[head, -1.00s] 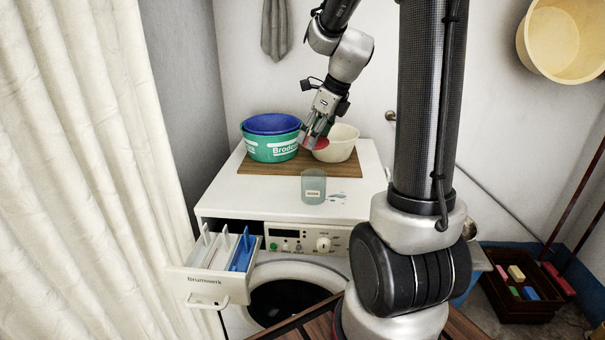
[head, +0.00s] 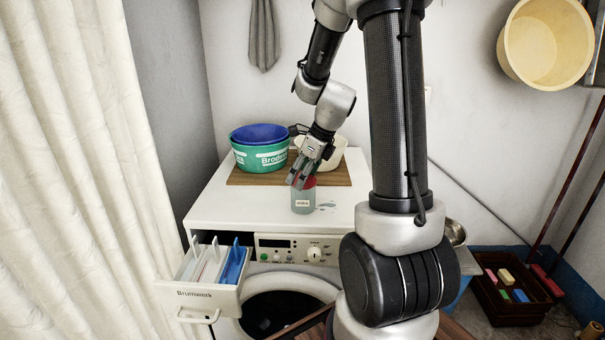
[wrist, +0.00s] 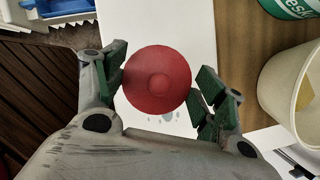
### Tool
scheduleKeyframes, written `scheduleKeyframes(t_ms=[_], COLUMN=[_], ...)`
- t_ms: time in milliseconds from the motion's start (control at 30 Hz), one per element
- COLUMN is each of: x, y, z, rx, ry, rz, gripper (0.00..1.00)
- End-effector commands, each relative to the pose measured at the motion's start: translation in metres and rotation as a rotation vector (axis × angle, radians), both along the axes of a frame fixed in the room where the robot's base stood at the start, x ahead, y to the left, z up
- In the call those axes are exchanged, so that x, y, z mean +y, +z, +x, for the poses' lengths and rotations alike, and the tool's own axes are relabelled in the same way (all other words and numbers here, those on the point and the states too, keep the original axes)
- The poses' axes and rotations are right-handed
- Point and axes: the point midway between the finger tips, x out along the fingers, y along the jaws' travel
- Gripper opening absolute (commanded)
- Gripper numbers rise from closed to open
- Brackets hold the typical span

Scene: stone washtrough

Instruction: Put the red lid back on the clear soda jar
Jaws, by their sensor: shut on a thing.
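The red lid (wrist: 157,82) is round with a raised centre and sits between my gripper's green-padded fingers in the wrist view. In the head view my gripper (head: 302,182) points down, shut on the red lid (head: 309,182), directly over the clear soda jar (head: 303,201). The jar stands upright near the front of the white washing machine top, with a small label on its front. The lid appears at the jar's mouth; I cannot tell whether it touches the rim. In the wrist view the lid hides the jar.
Behind the jar, a wooden board (head: 240,178) bears green and blue basins (head: 262,157) and a cream bowl (head: 333,152), partly behind my gripper. The detergent drawer (head: 208,277) stands open at front left. The machine top (head: 232,208) left of the jar is clear.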

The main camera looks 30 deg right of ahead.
Motion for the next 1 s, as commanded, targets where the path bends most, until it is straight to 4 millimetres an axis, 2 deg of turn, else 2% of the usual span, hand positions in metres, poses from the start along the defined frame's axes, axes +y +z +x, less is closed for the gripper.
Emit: scheduleKeyframes(t_ms=[233,267,367,767,867,1000], x=[0.000,0.000,0.000,0.000,0.000,-0.007], y=[-0.008,-0.007,-0.007,-0.004,0.006,0.033], z=[0.000,0.000,0.000,0.000,0.001,-0.009], rx=[0.000,-0.001,-0.001,-0.002,-0.004,-0.006], ry=[0.000,0.000,0.000,0.001,0.000,-0.001], rz=[0.000,-0.001,-0.001,-0.001,-0.001,-0.002], gripper=[0.54,0.74,0.92,0.92,0.92,0.92])
